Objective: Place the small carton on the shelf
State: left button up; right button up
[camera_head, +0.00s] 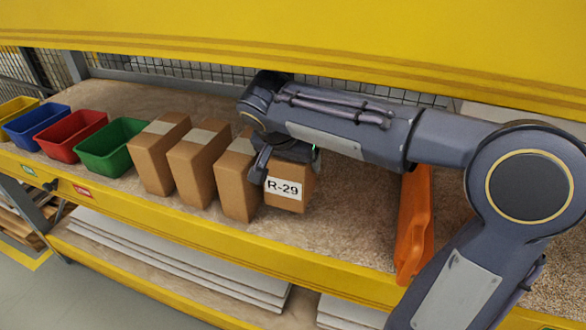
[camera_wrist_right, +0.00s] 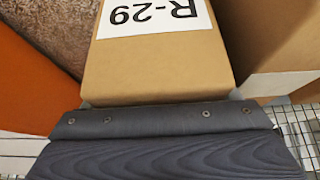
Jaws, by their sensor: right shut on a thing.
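The small carton (camera_head: 288,190) is brown with a white R-29 label and stands on the shelf (camera_head: 346,232) at the right end of a row of similar cartons. In the right wrist view the carton (camera_wrist_right: 165,70) fills the middle, its label upside down. My right gripper (camera_head: 285,160) is at the carton's upper part and shut on it. One finger shows at the carton's left side; the other is mostly hidden. The carton looks upright and close to the shelf surface; I cannot tell if its base touches. My left gripper is not in view.
Several brown cartons (camera_head: 203,165) stand left of it, close by. Green (camera_head: 110,150), red (camera_head: 72,138), blue (camera_head: 36,127) and yellow bins (camera_head: 16,108) are farther left. An orange case (camera_head: 413,225) stands to the right, with free shelf between. A yellow beam (camera_head: 300,45) runs above.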

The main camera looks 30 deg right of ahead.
jog(key=shift+w+d, duration=0.2)
jog(key=shift+d, duration=0.05)
jog(key=shift+f, duration=0.2)
jog(key=shift+f+b, duration=0.4)
jog(key=shift+f, duration=1.1)
jog(key=shift+f, duration=0.2)
jog(key=o, duration=0.9)
jog(key=shift+o, duration=0.2)
jog(key=shift+r, duration=0.15)
